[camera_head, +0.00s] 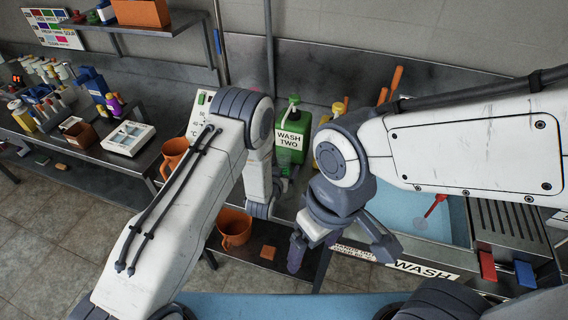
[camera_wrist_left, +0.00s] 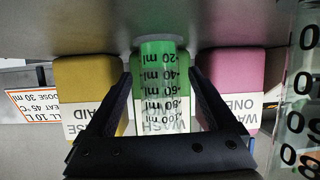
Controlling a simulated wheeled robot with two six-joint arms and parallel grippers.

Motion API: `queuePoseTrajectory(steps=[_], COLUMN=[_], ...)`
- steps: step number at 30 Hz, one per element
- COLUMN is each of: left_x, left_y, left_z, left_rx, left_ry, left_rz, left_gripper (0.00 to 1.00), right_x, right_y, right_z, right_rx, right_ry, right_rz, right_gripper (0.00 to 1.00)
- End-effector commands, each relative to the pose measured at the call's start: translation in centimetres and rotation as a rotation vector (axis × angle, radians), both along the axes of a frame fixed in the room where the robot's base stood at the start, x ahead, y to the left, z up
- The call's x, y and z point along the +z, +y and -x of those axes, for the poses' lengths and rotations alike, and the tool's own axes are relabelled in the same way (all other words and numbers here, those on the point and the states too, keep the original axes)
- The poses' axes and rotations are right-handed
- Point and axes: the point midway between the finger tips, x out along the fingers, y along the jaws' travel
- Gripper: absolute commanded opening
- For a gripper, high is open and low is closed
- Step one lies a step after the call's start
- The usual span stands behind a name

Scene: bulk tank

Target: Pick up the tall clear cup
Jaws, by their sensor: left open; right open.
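In the left wrist view, which appears upside down, a clear graduated cup (camera_wrist_left: 160,75) with ml marks lies between the fingers of my left gripper (camera_wrist_left: 160,108). The green WASH TWO jug shows through it. A second clear vessel with large black marks (camera_wrist_left: 305,90) is cut off at the right edge; I cannot tell which is taller. In the head view my left gripper (camera_head: 261,208) points down in front of the WASH TWO jug (camera_head: 291,138), and a clear cup (camera_head: 285,160) is partly hidden beside it. My right gripper (camera_head: 338,246) is open and empty, lower in front of the basin.
A yellow jug (camera_wrist_left: 85,85) and a pink WASH ONE jug (camera_wrist_left: 232,80) flank the green jug. An orange pitcher (camera_head: 234,228) stands on a lower shelf. A blue basin (camera_head: 440,215) is at the right. A bench with bottles and a scale (camera_head: 128,138) is at the left.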

Motion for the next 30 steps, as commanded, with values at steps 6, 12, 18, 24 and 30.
queuePoseTrajectory(steps=[6,12,18,24,30], left_x=[-0.25,-0.23,-0.19,-0.16,0.23], left_y=[-0.14,-0.14,-0.15,-0.15,-0.16], left_z=[-0.51,-0.49,-0.49,-0.5,-0.52], left_rx=[0.0,0.0,0.0,0.0,0.0], left_ry=[0.0,0.0,-0.001,-0.001,-0.001], left_rz=[0.0,0.0,0.0,0.0,0.0], left_gripper=[0.9,0.52,0.0,0.0,0.0], right_x=[0.14,0.12,0.13,0.12,-0.06], right_y=[0.0,0.0,0.0,0.0,0.0], right_z=[0.0,0.01,0.01,0.0,0.01], right_rx=[0.0,0.0,0.0,0.0,0.0], right_ry=[0.0,0.0,0.0,0.0,0.0], right_rz=[0.0,0.0,0.0,0.0,0.0], right_gripper=[0.88,0.88,0.88,0.88,0.88])
